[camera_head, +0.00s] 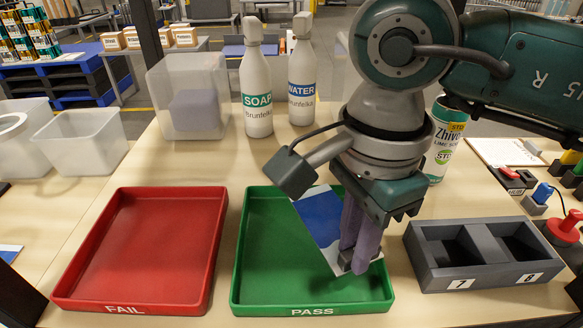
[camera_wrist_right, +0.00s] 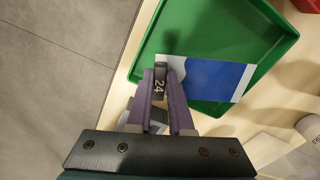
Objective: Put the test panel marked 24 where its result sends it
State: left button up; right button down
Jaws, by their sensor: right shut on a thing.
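My right gripper (camera_head: 358,258) is shut on the test panel (camera_head: 319,215), a blue and white sheet held tilted over the green PASS tray (camera_head: 262,285). The right wrist view shows the gripper's purple fingers (camera_wrist_right: 161,95) closed on the panel's dark tab, which reads 24, with the blue and white panel (camera_wrist_right: 208,76) beyond it over the green tray. I cannot tell whether the panel's lower edge touches the tray. The red FAIL tray (camera_head: 150,245) is to the left and is empty. My left gripper is not in view.
A grey two-slot holder marked 7 and 8 (camera_head: 482,284) stands right of the green tray. SOAP (camera_head: 256,95) and WATER (camera_head: 301,85) bottles and a clear bin (camera_head: 168,125) stand behind. A spray can (camera_head: 441,150) is behind my right arm. A red button (camera_head: 566,228) is at far right.

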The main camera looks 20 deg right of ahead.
notch_tip(320, 180, down, 4)
jog(key=shift+f, duration=0.15)
jog(key=shift+f, duration=0.15)
jog(key=c, duration=0.8)
grip_release()
